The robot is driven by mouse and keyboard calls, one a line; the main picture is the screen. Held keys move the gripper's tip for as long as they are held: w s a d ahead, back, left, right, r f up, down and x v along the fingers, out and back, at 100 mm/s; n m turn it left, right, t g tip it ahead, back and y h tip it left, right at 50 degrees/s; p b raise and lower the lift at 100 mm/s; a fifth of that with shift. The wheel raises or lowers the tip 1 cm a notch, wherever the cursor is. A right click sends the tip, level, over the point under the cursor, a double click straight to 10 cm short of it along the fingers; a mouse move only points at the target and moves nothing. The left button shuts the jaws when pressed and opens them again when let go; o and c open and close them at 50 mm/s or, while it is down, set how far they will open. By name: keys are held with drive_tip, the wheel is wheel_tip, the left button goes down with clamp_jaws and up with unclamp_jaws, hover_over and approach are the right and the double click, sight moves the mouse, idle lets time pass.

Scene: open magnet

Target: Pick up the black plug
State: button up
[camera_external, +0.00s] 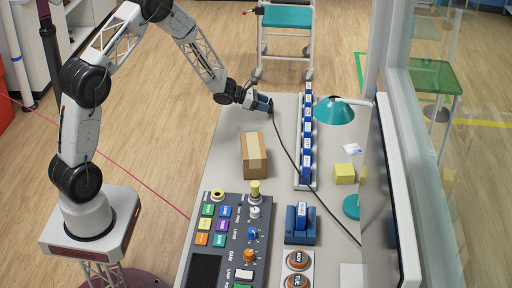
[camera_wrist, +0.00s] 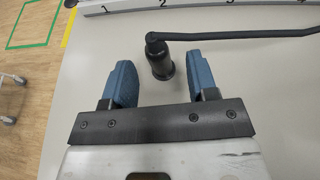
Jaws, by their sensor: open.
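The black plug (camera_wrist: 160,62) stands on the grey table in the wrist view, with a black cable (camera_wrist: 235,36) running from its top to the right. My gripper (camera_wrist: 160,80) is open, with one blue finger on each side, and the plug shows just ahead of the gap between them, nearer the right finger. I cannot tell how far above the table the fingers are. In the external view my gripper (camera_external: 268,104) is over the far left part of the table and hides most of the plug. The cable (camera_external: 290,150) runs from there toward the monitor.
A cardboard box (camera_external: 254,155) lies nearer the camera. A button panel (camera_external: 228,240) fills the near table. A monitor (camera_external: 385,190) borders the right.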

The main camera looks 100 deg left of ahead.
sight(271, 99)
drive_tip(key=shift+w, duration=0.1)
drive_tip(key=shift+x, duration=2.5)
drive_tip(key=shift+a, duration=0.1)
clamp_jaws()
drive_tip(key=shift+r, duration=1.75)
drive_tip(key=s+d, duration=0.3)
drive_tip(key=s+d+r, duration=0.1)
drive_tip(key=s+d, duration=0.7)
drive_tip(key=shift+s+d+r, duration=0.1)
drive_tip(key=shift+s+r, duration=0.1)
